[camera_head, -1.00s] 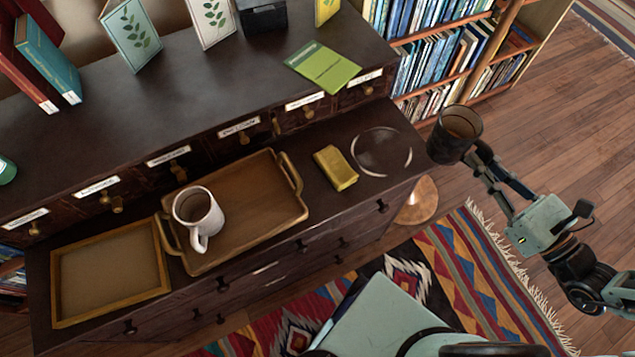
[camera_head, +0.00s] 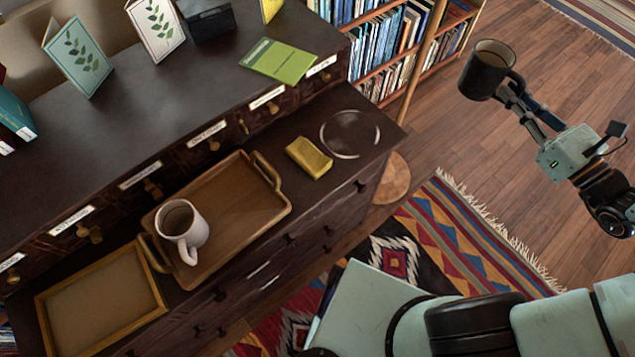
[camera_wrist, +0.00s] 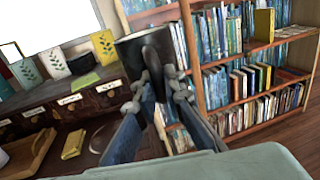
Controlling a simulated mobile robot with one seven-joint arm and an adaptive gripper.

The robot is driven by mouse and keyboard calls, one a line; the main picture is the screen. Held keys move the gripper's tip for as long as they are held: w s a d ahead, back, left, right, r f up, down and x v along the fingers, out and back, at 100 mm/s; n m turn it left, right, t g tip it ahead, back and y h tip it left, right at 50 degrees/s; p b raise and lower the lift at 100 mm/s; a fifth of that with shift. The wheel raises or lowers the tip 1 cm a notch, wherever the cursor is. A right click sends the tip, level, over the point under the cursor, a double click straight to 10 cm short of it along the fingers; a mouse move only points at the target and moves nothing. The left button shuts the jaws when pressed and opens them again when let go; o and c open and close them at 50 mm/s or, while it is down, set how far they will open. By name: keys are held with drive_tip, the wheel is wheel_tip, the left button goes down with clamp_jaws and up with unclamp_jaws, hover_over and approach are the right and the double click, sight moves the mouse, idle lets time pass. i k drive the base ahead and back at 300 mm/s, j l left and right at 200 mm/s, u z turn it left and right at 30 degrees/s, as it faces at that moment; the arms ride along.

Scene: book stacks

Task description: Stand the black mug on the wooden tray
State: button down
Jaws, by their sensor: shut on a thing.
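The black mug (camera_head: 486,70) is upright in the head view, in the air over the floor, right of the cabinet. My gripper (camera_head: 516,92) is shut on it from the lower right, at its handle side. In the wrist view the mug (camera_wrist: 146,62) is between the fingers of my gripper (camera_wrist: 160,90), its dark handle toward the camera. The wooden tray (camera_head: 243,226) lies on the cabinet's lower ledge, well left of the mug. A white mug (camera_head: 183,229) stands on the tray's left part. The tray's right part is bare.
A wooden frame (camera_head: 157,282) lies left of the tray. A yellow block (camera_head: 309,157) and a round clear disc or dish (camera_head: 349,134) lie to its right. Cards and a green booklet (camera_head: 278,60) occupy the higher top. A bookshelf (camera_head: 385,45) stands behind.

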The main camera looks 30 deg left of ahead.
sight(246, 204)
drive_tip(key=k+j+u, duration=0.8)
drive_tip(key=j, duration=0.25)
drive_tip(key=k+j+u, duration=0.25)
drive_tip(key=j, duration=0.2)
drive_tip(key=i+l, duration=0.05)
drive_tip(key=i, duration=0.05)
